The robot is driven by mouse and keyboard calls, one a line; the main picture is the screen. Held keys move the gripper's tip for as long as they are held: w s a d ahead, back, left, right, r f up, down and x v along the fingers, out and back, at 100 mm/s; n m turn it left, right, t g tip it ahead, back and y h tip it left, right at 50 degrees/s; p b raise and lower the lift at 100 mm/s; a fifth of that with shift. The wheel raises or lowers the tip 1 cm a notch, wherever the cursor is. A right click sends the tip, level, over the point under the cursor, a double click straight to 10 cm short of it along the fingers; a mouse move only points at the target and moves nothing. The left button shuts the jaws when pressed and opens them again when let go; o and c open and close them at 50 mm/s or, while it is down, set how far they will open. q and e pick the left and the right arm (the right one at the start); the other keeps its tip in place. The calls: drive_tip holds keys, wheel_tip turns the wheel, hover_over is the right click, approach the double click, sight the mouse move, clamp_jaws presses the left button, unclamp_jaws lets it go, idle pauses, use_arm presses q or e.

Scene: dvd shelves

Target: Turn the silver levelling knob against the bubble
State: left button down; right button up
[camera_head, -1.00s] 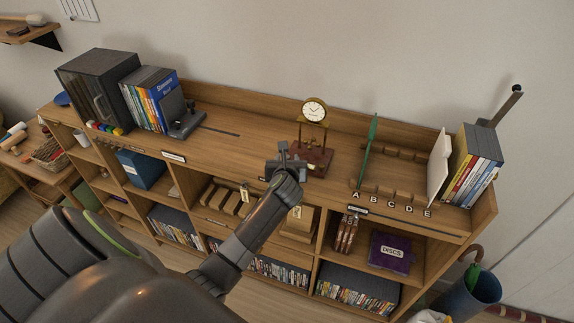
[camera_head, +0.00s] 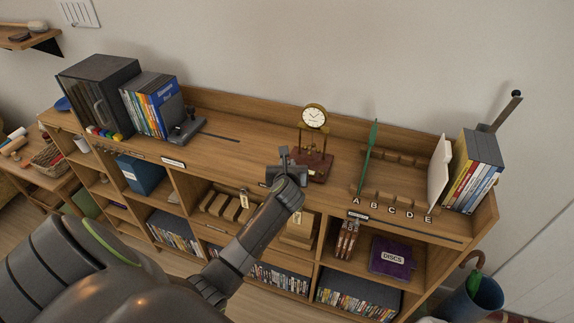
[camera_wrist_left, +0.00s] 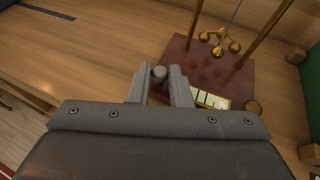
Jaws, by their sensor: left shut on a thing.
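The clock (camera_head: 313,117) stands on a dark red base (camera_head: 318,165) on the shelf top, held up by brass posts. In the left wrist view the red base (camera_wrist_left: 190,62) carries a brass pendulum with several balls (camera_wrist_left: 219,42). The silver knob (camera_wrist_left: 159,73) is at the base's near left corner, between my left fingertips. My left gripper (camera_head: 284,153) is shut on it; it also shows in the left wrist view (camera_wrist_left: 160,82). The bubble vial (camera_wrist_left: 210,99) is at the base's near edge, partly hidden by the right finger; the bubble cannot be made out. A brass knob (camera_wrist_left: 253,106) sits at the near right corner.
Books (camera_head: 475,170) are at the right end. A black cabinet (camera_head: 98,92) stands at the left. The shelf top (camera_head: 235,150) left of the clock is mostly clear.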

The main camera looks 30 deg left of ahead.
use_arm(q)
drive_tip(key=n+y, duration=0.1)
drive_tip(key=n+g+y, duration=0.1)
drive_tip(key=n+g, duration=0.1)
drive_tip(key=shift+w+d+y, duration=0.25)
drive_tip(key=shift+d+y, duration=0.05)
drive_tip(key=shift+y, duration=0.1)
drive_tip(key=n+g+y, duration=0.2)
drive_tip(key=shift+w+d+n+g, duration=0.15)
drive_tip(key=shift+w+n+g, duration=0.1)
drive_tip(key=shift+n+g, duration=0.15)
drive_tip(key=n+g, duration=0.1)
drive_tip(key=n+g+y, duration=0.1)
drive_tip(key=shift+w+g+b, duration=0.25)
drive_tip(key=shift+g+b, duration=0.05)
drive_tip(key=shift+b, duration=0.1)
drive_tip(key=shift+w+d+n+g+b, duration=0.15)
drive_tip(key=shift+n+g+b, duration=0.7)
drive_tip(key=shift+n+g, duration=0.65)
drive_tip(key=c, duration=1.4)
unclamp_jaws()
drive_tip(key=shift+o, duration=0.2)
